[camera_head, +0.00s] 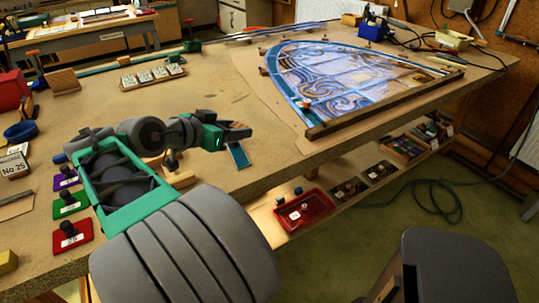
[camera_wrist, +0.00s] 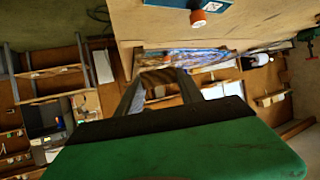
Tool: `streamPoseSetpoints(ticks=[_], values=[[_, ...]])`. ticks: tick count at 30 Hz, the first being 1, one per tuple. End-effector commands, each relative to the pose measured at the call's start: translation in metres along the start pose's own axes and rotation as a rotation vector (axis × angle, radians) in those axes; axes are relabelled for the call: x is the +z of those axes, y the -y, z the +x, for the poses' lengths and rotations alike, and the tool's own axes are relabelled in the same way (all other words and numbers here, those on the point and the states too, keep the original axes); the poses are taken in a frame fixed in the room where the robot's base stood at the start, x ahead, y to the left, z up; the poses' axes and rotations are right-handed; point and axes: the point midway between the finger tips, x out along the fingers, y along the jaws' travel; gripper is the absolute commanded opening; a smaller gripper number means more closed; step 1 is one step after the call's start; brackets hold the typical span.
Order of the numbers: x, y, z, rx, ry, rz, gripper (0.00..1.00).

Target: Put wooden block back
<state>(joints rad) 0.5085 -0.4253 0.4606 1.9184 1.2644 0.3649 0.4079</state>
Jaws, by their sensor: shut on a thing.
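My gripper (camera_head: 236,131) is stretched out over the front part of the bench, left of the leaded panel (camera_head: 340,75). In the wrist view its two fingers (camera_wrist: 160,88) are shut on a small brown wooden block (camera_wrist: 163,75), held between the tips. In the head view the block is mostly hidden by the fingers. The panel lies flat on the bench and shows as a thin blue strip in the wrist view (camera_wrist: 190,57). A long wooden strip (camera_head: 385,105) lies along the panel's near edge. Another wooden block (camera_head: 62,81) sits at the bench's left.
A teal plate (camera_head: 238,154) lies just below my gripper near the bench's front edge. A tray of small pieces (camera_head: 152,77) and red, green and purple pads (camera_head: 72,236) are at left. A red tray (camera_head: 304,210) sits on the lower shelf. Bare bench lies between gripper and panel.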

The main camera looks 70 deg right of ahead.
Motion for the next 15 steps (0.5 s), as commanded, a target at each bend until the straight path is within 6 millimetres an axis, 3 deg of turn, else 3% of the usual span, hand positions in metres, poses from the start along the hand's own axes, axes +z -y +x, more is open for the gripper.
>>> streamPoseSetpoints(ticks=[1, 3, 7, 11, 15], values=[[-0.003, -0.026, 0.013, 0.081, 0.000, 0.039, 0.00], [-0.010, -0.056, 0.021, 0.174, 0.000, 0.084, 0.00], [-0.016, -0.093, 0.027, 0.288, -0.001, 0.138, 0.00], [-0.017, -0.099, 0.035, 0.325, -0.001, 0.153, 0.00], [-0.015, -0.077, 0.065, 0.328, 0.000, 0.149, 0.00]])
